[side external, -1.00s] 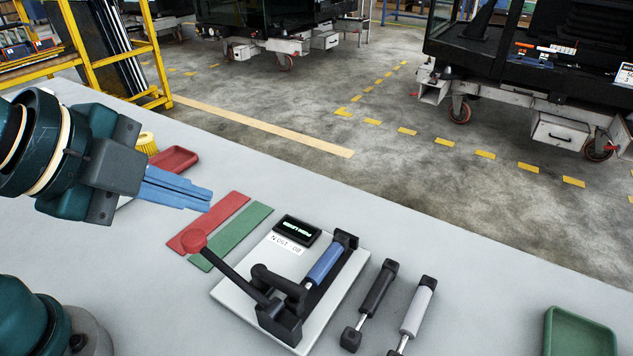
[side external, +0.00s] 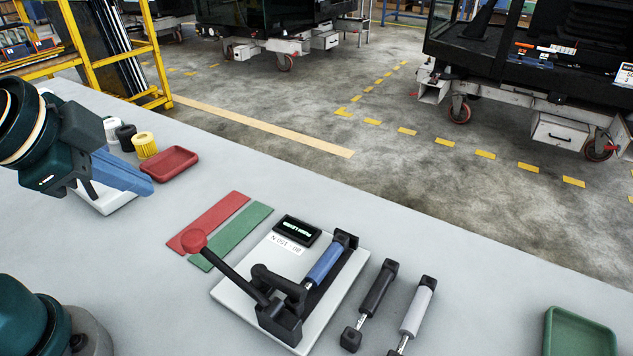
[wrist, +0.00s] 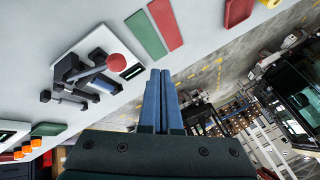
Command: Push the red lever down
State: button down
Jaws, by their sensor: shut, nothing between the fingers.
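The red lever is a black arm with a red ball knob (side external: 193,241), on a black bracket on a light plate (side external: 235,298). It tilts up, the knob raised at the left end. A blue cylinder (side external: 325,262) and a small display (side external: 297,229) sit on the same plate. The lever's red knob also shows in the wrist view (wrist: 116,62). My gripper (side external: 148,186) has blue fingers, shut and empty, in the air to the upper left of the lever, apart from it. Its fingers also show in the wrist view (wrist: 163,100).
Red (side external: 216,222) and green (side external: 231,237) flat strips lie beside the plate. A red tray (side external: 172,162) and yellow cap (side external: 145,145) stand behind my gripper. Dark (side external: 377,291) and grey (side external: 417,307) cylinders lie to the right of the plate, a green tray (side external: 578,335) farther right.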

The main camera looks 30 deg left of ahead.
jog(key=s+n, duration=0.1)
jog(key=n, duration=0.1)
jog(key=s+f+n+h, duration=0.1)
jog(key=n, duration=0.1)
jog(key=s+d+f+n+g, duration=0.1)
jog(key=n, duration=0.1)
jog(key=shift+f+n+h, duration=0.1)
jog(key=shift+n+h, duration=0.2)
jog(key=shift+n, duration=0.1)
jog(key=shift+s, duration=0.1)
jog(key=w+d+r+g, duration=0.2)
jog(key=r+g, duration=0.1)
jog(key=r, duration=0.2)
jog(key=w+d+r+g, duration=0.2)
jog(key=w+r, duration=0.1)
jog(key=r, duration=0.3)
jog(key=shift+r+g, duration=0.3)
jog(key=shift+g, duration=0.1)
jog(key=shift+d+f, duration=0.1)
jog(key=shift+f, duration=0.05)
